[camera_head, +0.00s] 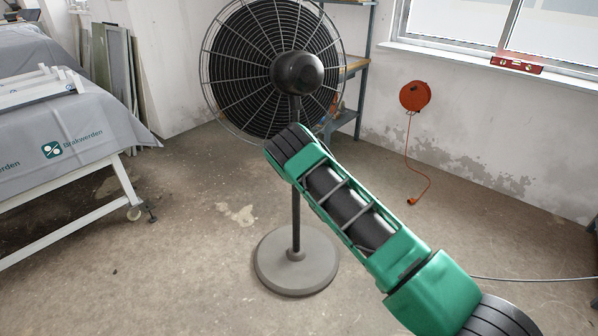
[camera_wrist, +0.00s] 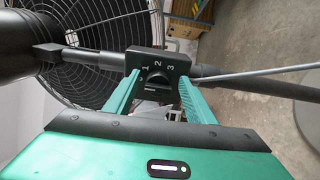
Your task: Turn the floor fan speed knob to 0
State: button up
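The floor fan (camera_head: 297,73) stands on a round grey base (camera_head: 296,262) with a dark pole. In the wrist view its black control box (camera_wrist: 178,62) shows the white marks 1, 2 and 3. The dark speed knob (camera_wrist: 155,79) sits below these marks; its exact pointing is too small to tell. My gripper (camera_wrist: 158,82) is open, with its green fingers apart on either side of the knob. I cannot tell whether the fingertips touch the box. In the head view my green arm hides the gripper, the knob and part of the pole.
A table with a grey cloth (camera_head: 95,120) stands at the left. An orange cable reel (camera_head: 415,96) hangs on the right wall, its cord trailing down. A shelf (camera_head: 350,68) stands behind the fan. The floor around the fan base is mostly clear.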

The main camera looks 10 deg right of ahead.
jog(key=shift+s, duration=0.1)
jog(key=s+d, duration=0.2)
jog(key=s, duration=0.8)
jog(key=shift+s, duration=0.15)
